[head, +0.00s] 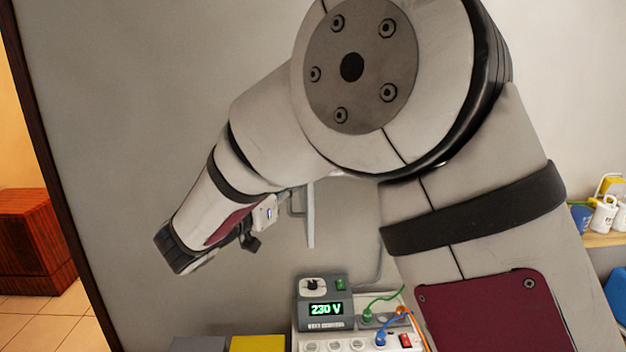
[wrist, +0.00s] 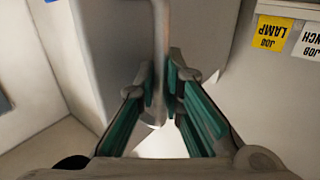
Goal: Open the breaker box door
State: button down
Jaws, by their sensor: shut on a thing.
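In the wrist view my gripper (wrist: 161,88), with green-lined fingers, is shut on a slim grey upright bar, the door handle (wrist: 160,35). The bar passes between the fingertips. A flat grey panel (wrist: 105,45), apparently the breaker box door, stands just left of the bar. In the head view a narrow pale upright panel (head: 311,220) with a thin bracket-like handle (head: 295,205) shows on the wall beyond my arm. My arm hides most of the box there, and the fingers are not clear. I cannot tell how far the door stands open.
A grey unit reading 230 V (head: 324,300) and a white socket strip (head: 345,345) with green, blue and orange leads stand below. A yellow block (head: 257,343) is beside them. Yellow and white labels (wrist: 272,33) hang at upper right in the wrist view.

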jog(key=shift+w+a+p, duration=0.15)
jog(key=shift+a+p, duration=0.05)
jog(key=shift+a, duration=0.8)
jog(key=shift+w+a+p, duration=0.1)
jog(key=shift+a+p, duration=0.1)
jog(key=shift+a, duration=0.75)
jog(key=shift+r, duration=0.1)
jog(key=c, duration=2)
grip_release()
jog(key=shift+o, duration=0.2)
jog(key=v, duration=1.2)
